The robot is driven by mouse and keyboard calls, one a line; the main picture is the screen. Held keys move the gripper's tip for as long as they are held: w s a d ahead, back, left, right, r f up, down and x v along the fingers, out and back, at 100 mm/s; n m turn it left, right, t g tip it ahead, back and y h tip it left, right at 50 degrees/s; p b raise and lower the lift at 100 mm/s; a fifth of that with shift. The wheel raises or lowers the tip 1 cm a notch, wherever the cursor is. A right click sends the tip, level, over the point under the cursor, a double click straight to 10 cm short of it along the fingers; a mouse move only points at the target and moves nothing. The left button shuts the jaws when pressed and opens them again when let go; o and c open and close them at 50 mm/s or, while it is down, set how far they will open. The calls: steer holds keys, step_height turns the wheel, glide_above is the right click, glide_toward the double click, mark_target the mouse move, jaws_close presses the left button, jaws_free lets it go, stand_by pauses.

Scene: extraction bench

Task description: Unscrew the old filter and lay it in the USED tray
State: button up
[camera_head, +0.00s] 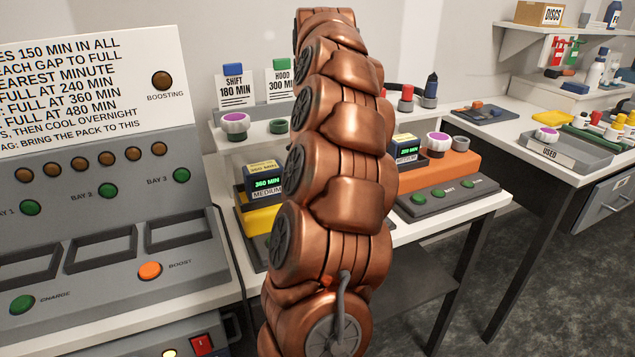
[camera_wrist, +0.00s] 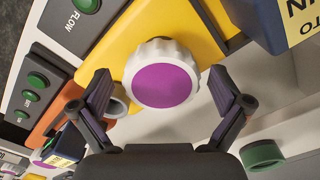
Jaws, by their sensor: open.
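In the wrist view a white, ridged filter (camera_wrist: 162,86) with a purple top sits over the yellow unit (camera_wrist: 128,38). My gripper (camera_wrist: 159,76) is open, one finger on each side of the filter, with gaps between. I cannot tell how the filter is seated. In the head view my copper arm hides this filter, my gripper and part of the yellow unit (camera_head: 262,221). The grey USED tray (camera_head: 577,157) stands on the right bench, with a purple-topped filter (camera_head: 546,134) in it.
The orange unit (camera_head: 452,163) carries one more purple-topped filter (camera_head: 438,141). A battery pack (camera_head: 265,180) stands on the yellow unit. A charger (camera_head: 100,240) is at left.

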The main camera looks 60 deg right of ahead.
steer(key=m+b, duration=0.3)
steer(key=m, duration=0.1)
steer(key=shift+f+b, duration=0.2)
steer(key=shift+b, duration=0.15)
steer(key=shift+r+m+p, duration=0.2)
steer(key=shift+m+p, duration=0.1)
steer(key=shift+m, duration=0.5)
steer(key=m, duration=0.7)
steer(key=shift+m, duration=0.3)
